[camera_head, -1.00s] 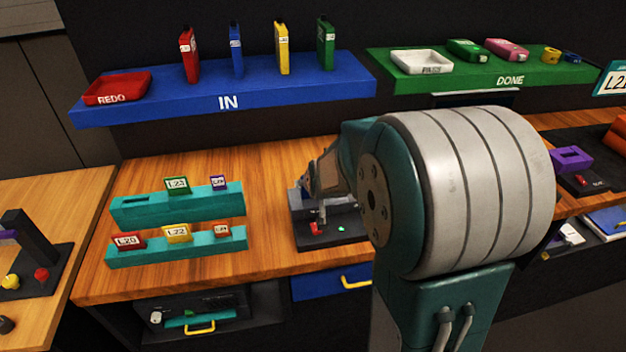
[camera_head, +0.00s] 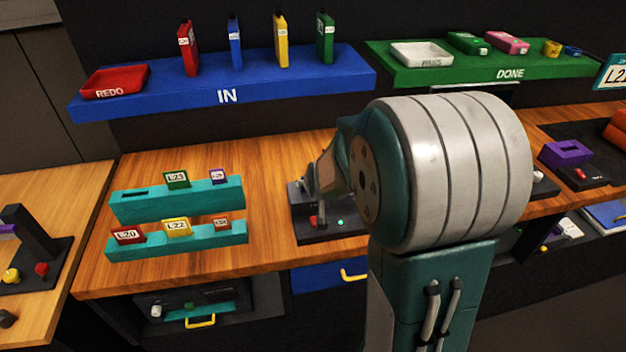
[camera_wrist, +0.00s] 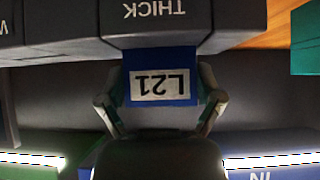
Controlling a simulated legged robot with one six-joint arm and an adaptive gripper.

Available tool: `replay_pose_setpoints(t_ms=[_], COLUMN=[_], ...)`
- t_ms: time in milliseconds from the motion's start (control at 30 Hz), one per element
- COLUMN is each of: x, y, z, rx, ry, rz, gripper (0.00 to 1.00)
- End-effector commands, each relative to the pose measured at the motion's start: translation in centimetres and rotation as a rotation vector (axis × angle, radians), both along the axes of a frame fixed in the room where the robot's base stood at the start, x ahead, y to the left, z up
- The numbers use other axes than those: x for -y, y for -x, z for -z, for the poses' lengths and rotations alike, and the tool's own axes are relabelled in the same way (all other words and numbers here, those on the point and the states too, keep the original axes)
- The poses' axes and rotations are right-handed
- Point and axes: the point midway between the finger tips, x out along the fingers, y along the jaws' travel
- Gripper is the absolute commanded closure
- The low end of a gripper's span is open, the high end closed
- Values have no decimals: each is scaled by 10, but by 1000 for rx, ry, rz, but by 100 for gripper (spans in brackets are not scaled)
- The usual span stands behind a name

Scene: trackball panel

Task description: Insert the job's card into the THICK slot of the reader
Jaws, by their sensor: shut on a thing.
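A blue card with a white L21 label (camera_wrist: 160,92) is between my gripper's fingers in the wrist view. My gripper (camera_wrist: 160,100) is shut on it. In the wrist view the card's far edge meets the face of the dark grey reader block marked THICK (camera_wrist: 155,30); whether any of it is inside the slot is hidden. In the head view the reader's dark base (camera_head: 325,233), with a red button and a small green light, stands on the wooden bench. My arm hides the card and most of the reader there.
Teal racks (camera_head: 180,200) hold several labelled cards left of the reader. The blue IN shelf (camera_head: 300,85) and green DONE shelf (camera_head: 460,77) run along the back. A purple block device (camera_head: 566,153) stands at right. Bare bench lies between racks and reader.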

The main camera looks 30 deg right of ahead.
Motion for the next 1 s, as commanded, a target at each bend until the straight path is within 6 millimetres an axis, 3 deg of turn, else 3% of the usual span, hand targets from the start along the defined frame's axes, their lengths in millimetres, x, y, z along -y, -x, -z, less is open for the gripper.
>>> replay_pose_setpoints(t_ms=[433, 467, 1000], x=[0, 0, -2], y=[0, 0, 4], z=[10, 9, 4], rx=[0, 0, 2], ry=[-1, -1, 0], rz=[-1, -1, -1], gripper=[64, 2, 0])
